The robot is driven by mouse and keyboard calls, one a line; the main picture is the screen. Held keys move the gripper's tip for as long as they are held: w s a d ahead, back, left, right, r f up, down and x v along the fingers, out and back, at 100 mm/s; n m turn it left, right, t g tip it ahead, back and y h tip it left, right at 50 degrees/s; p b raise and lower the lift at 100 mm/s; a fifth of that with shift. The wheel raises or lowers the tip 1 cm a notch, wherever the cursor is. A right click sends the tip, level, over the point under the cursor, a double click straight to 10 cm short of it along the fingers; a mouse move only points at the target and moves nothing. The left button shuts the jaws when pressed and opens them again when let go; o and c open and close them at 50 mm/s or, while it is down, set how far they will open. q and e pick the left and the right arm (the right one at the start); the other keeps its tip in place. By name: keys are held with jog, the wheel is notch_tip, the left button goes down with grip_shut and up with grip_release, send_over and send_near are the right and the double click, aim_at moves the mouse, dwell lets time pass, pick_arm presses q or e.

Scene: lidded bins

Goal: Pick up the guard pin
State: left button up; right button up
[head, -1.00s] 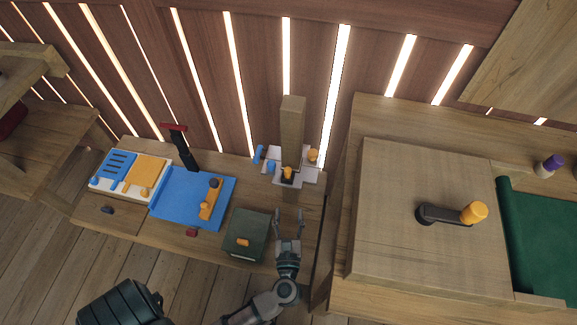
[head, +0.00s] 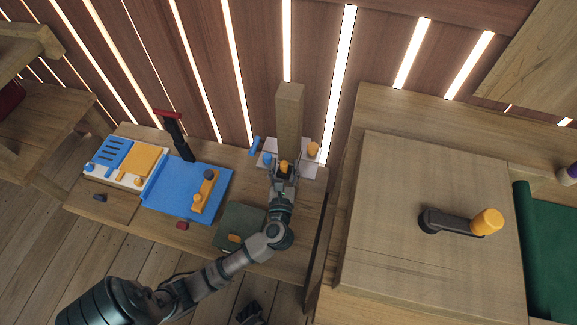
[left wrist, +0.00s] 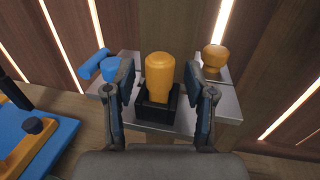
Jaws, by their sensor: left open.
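A yellow-orange pin with a rounded top, which looks like the guard pin (left wrist: 159,76), stands upright in a black square socket (left wrist: 157,108) on a grey metal plate (left wrist: 228,108). In the head view the pin (head: 284,166) is small, at the foot of a wooden post. My left gripper (head: 284,174) has reached it from the front. In the left wrist view the open fingers (left wrist: 166,88) stand on either side of the pin, with gaps visible at both sides. My right gripper is not clearly in view.
A blue handle (left wrist: 98,66) and an orange knob (left wrist: 215,56) flank the pin on the plate. The wooden post (head: 289,112) rises behind. A blue panel (head: 165,190), dark green box (head: 232,222) and a large wooden box (head: 385,200) with a yellow-handled crank stand nearby.

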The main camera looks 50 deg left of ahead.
pick_arm(q)
jog(key=shift+r, duration=0.15)
grip_shut()
